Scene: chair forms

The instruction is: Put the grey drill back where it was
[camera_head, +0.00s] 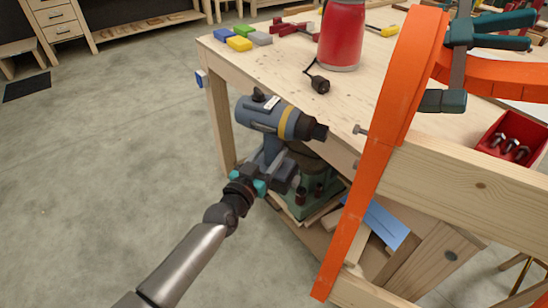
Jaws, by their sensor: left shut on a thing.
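The grey drill (264,115), blue-grey with a yellow band and a black chuck, is in the middle of the head view. My left gripper (270,180) is shut on the lower part of the drill, around its handle and base. The drill is held upright in front of the workbench's near left edge, with its chuck pointing right. The gripper's fingertips are partly hidden by the drill base and the gripper body. My right gripper does not show.
The wooden workbench (278,78) carries a red container (342,35), a black plug (319,84), and coloured blocks. An orange bent form (375,170) hangs over its near edge. A red tray (513,138) holds bolts. A green machine stands on the shelf below.

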